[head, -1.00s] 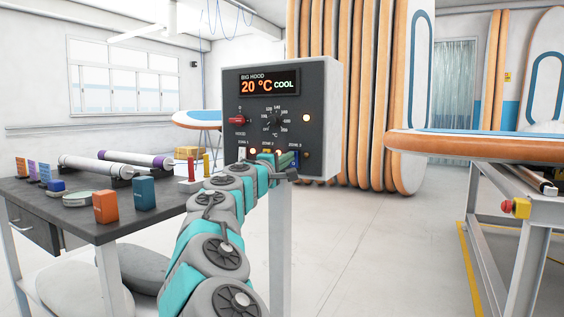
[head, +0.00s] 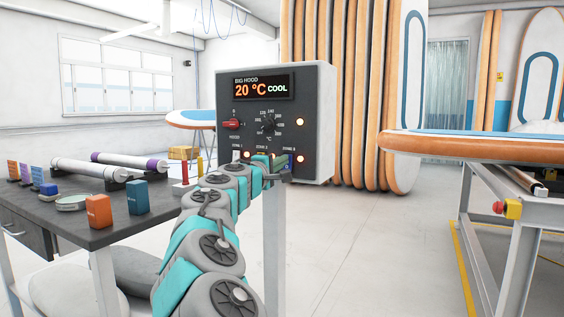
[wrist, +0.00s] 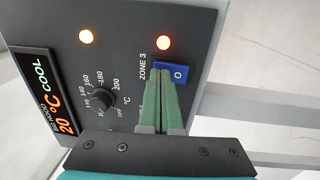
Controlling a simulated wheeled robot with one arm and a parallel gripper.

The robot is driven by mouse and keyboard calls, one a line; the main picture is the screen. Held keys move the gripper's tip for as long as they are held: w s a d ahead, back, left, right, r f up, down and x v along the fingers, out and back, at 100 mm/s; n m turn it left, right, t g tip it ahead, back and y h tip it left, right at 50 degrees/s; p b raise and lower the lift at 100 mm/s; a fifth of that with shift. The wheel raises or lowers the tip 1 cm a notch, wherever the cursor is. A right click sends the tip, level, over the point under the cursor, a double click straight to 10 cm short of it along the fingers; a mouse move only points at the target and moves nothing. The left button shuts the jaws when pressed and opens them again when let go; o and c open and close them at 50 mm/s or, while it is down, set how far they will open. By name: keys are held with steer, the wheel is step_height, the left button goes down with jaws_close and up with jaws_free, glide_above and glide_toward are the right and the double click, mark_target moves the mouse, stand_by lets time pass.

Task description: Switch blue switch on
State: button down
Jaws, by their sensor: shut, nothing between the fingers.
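The blue switch (wrist: 178,73) sits under the ZONE 3 label on the dark control panel (wrist: 135,25) in the wrist view. It is marked with a circle. The lamp beside it (wrist: 163,43) glows red-orange. My gripper (wrist: 167,84) is shut and empty, its green fingertips at the switch's edge, seemingly touching it. In the head view my gripper (head: 277,166) is at the panel's lower right, and covers part of the switch row. The zone 3 lamp (head: 300,159) is lit there too.
The panel's display (head: 262,88) reads 20 °C COOL. A red knob (head: 232,124) and a round dial (head: 268,125) are above the switches. A dark table (head: 75,222) with tubes and small boxes is at left.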

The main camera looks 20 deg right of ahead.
steer(key=s+a+r, duration=0.2)
steer(key=s+a, duration=0.6)
steer(key=a, duration=0.2)
steer(key=shift+s+a+b, duration=0.15)
steer(key=shift+a+b, duration=0.2)
steer(key=shift+a, duration=0.05)
